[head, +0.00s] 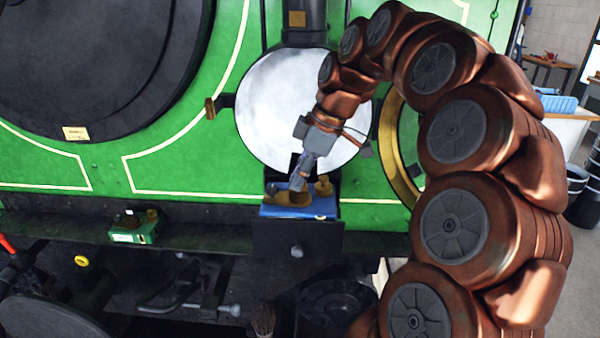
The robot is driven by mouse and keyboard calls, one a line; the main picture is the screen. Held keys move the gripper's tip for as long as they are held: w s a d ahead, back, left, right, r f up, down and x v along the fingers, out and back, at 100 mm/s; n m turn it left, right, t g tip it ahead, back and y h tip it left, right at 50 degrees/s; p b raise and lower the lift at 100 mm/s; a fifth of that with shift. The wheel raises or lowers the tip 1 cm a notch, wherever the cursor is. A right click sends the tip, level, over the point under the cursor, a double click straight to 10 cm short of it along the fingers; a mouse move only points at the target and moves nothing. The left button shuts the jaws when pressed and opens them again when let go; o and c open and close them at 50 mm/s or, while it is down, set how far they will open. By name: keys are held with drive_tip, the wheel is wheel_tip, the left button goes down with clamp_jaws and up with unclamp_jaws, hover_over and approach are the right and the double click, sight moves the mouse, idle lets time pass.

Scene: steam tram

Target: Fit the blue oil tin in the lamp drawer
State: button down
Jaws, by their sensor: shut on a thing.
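The blue oil tin (307,210) shows at the mouth of the lamp drawer, with tan and brass fittings on its top. The lamp drawer (297,239) is a dark box with a grey round knob on its front, pulled out below the white lamp disc. My gripper (298,184) points down from above and is shut on the tan fitting on top of the tin. The tin's lower part is hidden behind the drawer front, so I cannot tell whether it rests on the drawer floor.
The white lamp disc (285,105) stands right behind the drawer, with an open brass-rimmed ring (403,150) to its right. A small green tin (133,233) sits on the dark ledge at left. Dark pipes and fittings lie below the ledge.

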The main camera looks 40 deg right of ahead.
drive_tip(key=shift+f+b, duration=0.5)
drive_tip(key=shift+f, duration=0.9)
drive_tip(key=shift+f+b, duration=0.4)
drive_tip(key=shift+b, duration=0.05)
drive_tip(key=shift+d+b, duration=0.1)
drive_tip(key=shift+b, duration=0.7)
drive_tip(key=shift+f+b, duration=1)
drive_tip(key=shift+b, duration=0.5)
idle(1.8)
drive_tip(key=c, duration=1.1)
unclamp_jaws()
drive_tip(key=shift+r, duration=0.1)
